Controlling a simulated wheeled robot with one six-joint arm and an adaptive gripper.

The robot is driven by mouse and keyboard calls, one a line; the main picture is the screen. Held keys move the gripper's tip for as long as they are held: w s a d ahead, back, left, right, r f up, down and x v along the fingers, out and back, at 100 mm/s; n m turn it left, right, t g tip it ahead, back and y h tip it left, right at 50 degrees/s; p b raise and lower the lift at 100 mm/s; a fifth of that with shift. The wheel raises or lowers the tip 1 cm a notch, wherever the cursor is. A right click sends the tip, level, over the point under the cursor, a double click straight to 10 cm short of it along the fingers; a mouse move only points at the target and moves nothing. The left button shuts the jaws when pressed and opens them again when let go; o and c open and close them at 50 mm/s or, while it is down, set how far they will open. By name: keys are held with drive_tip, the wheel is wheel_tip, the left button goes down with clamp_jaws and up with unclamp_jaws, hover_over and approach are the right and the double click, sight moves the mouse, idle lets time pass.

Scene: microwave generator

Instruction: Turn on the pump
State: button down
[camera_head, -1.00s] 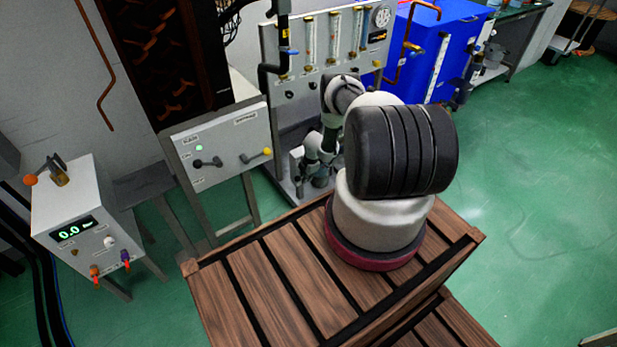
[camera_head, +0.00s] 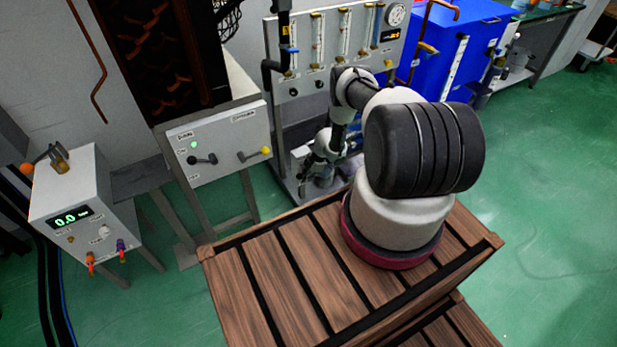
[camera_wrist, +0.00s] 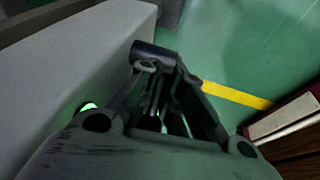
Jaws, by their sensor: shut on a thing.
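In the head view, my gripper (camera_head: 308,172) is low beside a small pale box (camera_head: 301,157) at the foot of the grey gauge panel. It is small there and partly hidden by my arm. In the wrist view, the fingers of my gripper (camera_wrist: 165,85) are shut on a dark cylindrical knob (camera_wrist: 152,50). The knob is next to a pale box wall (camera_wrist: 70,60), and a green light (camera_wrist: 88,106) glows on that side. I cannot read any pump label, and I cannot tell whether the knob is turned.
A grey control box (camera_head: 222,150) with a black lever, a yellow-tipped lever and a green light stands to the left. A white unit (camera_head: 75,205) reading 0.0 is further left. A blue tank (camera_head: 455,45) stands behind. Green floor (camera_head: 540,200) is open at the right.

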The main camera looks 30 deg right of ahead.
drive_tip(key=c, duration=1.8)
unclamp_jaws()
drive_tip(key=shift+c, duration=0.2)
drive_tip(key=v, duration=1.2)
